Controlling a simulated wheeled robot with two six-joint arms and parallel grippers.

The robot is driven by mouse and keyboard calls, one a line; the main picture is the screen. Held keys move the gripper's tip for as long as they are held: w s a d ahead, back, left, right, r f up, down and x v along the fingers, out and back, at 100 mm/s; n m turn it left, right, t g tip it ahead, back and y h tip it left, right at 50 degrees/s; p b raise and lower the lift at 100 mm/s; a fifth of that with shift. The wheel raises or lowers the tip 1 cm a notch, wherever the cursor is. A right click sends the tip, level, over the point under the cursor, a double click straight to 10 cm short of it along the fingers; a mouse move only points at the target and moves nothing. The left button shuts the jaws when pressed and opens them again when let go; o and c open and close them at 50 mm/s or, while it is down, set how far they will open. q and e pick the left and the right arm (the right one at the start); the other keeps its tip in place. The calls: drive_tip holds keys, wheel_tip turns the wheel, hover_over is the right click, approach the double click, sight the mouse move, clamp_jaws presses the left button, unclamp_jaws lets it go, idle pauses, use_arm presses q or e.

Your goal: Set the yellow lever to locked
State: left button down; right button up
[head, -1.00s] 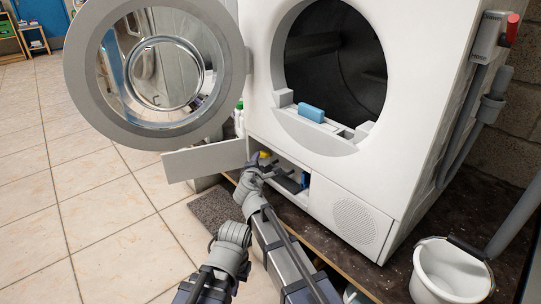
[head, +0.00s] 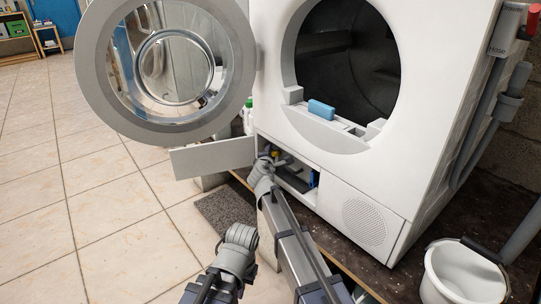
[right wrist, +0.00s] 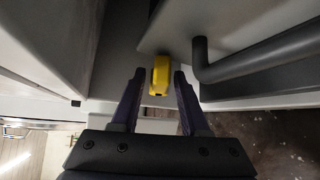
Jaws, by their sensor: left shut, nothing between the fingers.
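The yellow lever (right wrist: 160,75) is inside the low compartment of the white machine (head: 352,165). In the right wrist view it lies between and slightly beyond my right fingertips (right wrist: 157,76), with a gap on each side. A small yellow bit of it shows in the head view (head: 274,153). My right gripper (head: 266,162) reaches into the compartment opening and is open. My left gripper (head: 240,236) is low in the head view, away from the machine, shut and empty; its fingers are hard to see.
The round door (head: 91,65) stands open at the left, above the open lower flap (head: 212,157). A grey pipe (right wrist: 245,59) runs right of the lever. A blue block (head: 321,109) sits on the drum opening's sill. A white bucket (head: 462,277) stands at the right.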

clamp_jaws()
idle(0.3)
drive_tip(key=m+t+b, duration=0.1)
drive_tip(key=b, duration=0.1)
drive_tip(key=shift+f+b, duration=0.35)
drive_tip(key=shift+f, duration=0.05)
drive_tip(key=shift+r+m+t+b, duration=0.15)
drive_tip(key=shift+m+t+b, duration=0.3)
drive_tip(key=shift+b, duration=0.3)
drive_tip(key=shift+o, duration=0.7)
unclamp_jaws()
